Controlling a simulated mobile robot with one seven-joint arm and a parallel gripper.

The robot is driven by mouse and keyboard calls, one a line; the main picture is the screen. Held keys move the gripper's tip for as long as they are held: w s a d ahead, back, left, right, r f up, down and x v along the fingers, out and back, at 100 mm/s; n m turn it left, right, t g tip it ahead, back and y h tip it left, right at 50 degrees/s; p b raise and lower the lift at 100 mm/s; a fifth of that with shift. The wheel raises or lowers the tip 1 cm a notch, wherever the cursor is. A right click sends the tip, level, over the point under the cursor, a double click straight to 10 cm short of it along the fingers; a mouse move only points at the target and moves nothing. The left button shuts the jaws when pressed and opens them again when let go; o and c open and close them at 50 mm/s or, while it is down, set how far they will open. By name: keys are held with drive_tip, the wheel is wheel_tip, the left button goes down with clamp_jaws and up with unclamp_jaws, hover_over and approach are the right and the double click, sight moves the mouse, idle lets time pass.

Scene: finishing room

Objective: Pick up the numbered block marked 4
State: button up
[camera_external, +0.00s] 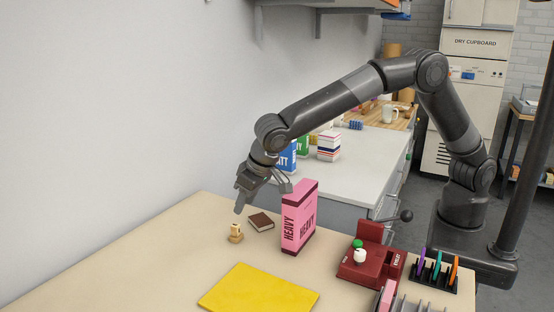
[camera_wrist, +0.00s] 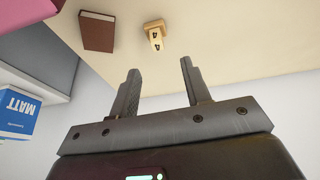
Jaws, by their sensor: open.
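The numbered block marked 4 (camera_wrist: 156,38) is a small pale wooden piece with dark 4 marks, seen beyond my fingertips in the wrist view. In the external view the block (camera_external: 236,233) stands on the beige bench top, left of a dark brown book-like block. My gripper (camera_wrist: 160,66) is open and empty, with nothing between its two fingers. In the external view my gripper (camera_external: 262,194) hangs above the bench, a little above and to the right of the block, apart from it.
The brown block (camera_external: 261,222) lies close to the right of the numbered block. A tall pink HEAVY box (camera_external: 299,218) stands further right. A yellow sheet (camera_external: 258,291) lies in front. A red device (camera_external: 371,262) and a rack of coloured pieces (camera_external: 434,273) are at right. Bench left is clear.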

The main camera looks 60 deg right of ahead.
sight(236, 225)
drive_tip(key=x, duration=0.5)
drive_tip(key=shift+f, duration=0.25)
drive_tip(key=x, duration=0.5)
drive_tip(key=shift+w+d+f, duration=0.1)
drive_tip(key=shift+w+d, duration=0.1)
drive_tip(key=shift+d, duration=0.05)
drive_tip(key=c, duration=0.9)
